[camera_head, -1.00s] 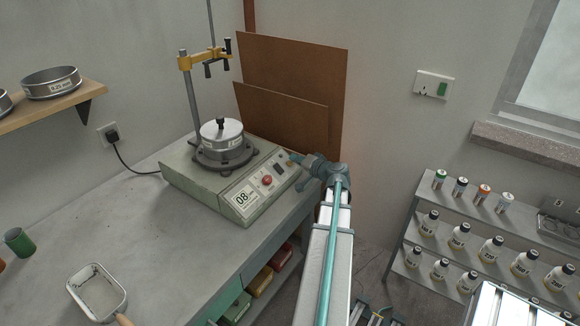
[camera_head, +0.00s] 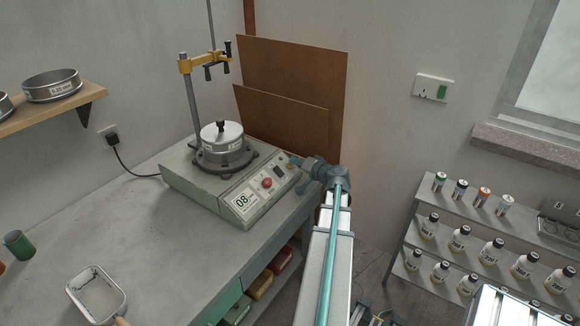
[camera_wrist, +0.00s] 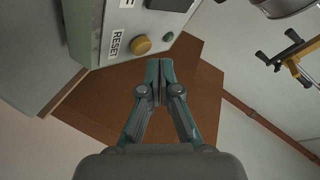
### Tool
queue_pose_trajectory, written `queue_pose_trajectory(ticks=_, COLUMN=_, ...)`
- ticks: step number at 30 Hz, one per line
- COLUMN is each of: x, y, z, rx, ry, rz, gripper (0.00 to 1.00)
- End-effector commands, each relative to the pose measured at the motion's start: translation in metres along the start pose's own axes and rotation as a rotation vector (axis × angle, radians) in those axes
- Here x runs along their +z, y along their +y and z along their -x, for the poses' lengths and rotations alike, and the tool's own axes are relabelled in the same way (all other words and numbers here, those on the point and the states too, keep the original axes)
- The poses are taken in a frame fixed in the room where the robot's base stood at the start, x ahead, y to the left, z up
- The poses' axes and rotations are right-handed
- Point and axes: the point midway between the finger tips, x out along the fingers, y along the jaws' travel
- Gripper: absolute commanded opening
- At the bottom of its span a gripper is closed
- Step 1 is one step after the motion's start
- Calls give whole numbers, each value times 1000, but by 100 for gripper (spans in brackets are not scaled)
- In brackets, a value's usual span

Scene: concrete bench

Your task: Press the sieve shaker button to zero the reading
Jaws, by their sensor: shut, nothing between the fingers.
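The sieve shaker (camera_head: 179,183) is a pale green-grey box on the bench, with a lidded metal sieve (camera_head: 221,135) clamped on top. Its sloping front panel carries a label reading 08 (camera_head: 242,202), a red button (camera_head: 267,183) and a dark switch. In the wrist view, a yellow round button (camera_wrist: 141,44) sits beside a RESET label (camera_wrist: 117,44) on the panel. My gripper (camera_head: 293,161) is at the panel's right end. In the wrist view its fingertips (camera_wrist: 159,66) are together and empty, just short of the yellow button, with a small gap apparent.
Brown boards (camera_head: 300,85) lean on the wall behind the shaker. A clamp stand (camera_head: 187,62) rises behind the sieve. A metal pan (camera_head: 97,293) and green cup (camera_head: 18,243) are at the bench's left. Bottle shelves (camera_head: 480,225) stand at right. The bench's front middle is clear.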

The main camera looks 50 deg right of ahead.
Motion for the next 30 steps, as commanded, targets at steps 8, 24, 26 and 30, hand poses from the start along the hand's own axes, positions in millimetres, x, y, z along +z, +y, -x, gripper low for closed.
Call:
queue_pose_trajectory(ticks=8, x=0, y=0, z=0, rx=0, ry=0, rz=0, gripper=0)
queue_pose_trajectory(ticks=24, x=5, y=5, z=-6, rx=0, ry=0, rz=0, gripper=0)
queue_pose_trajectory(ticks=26, x=4, y=5, z=-6, rx=0, ry=0, rz=0, gripper=0)
queue_pose_trajectory(ticks=30, x=4, y=4, z=-6, rx=0, ry=0, rz=0, gripper=0)
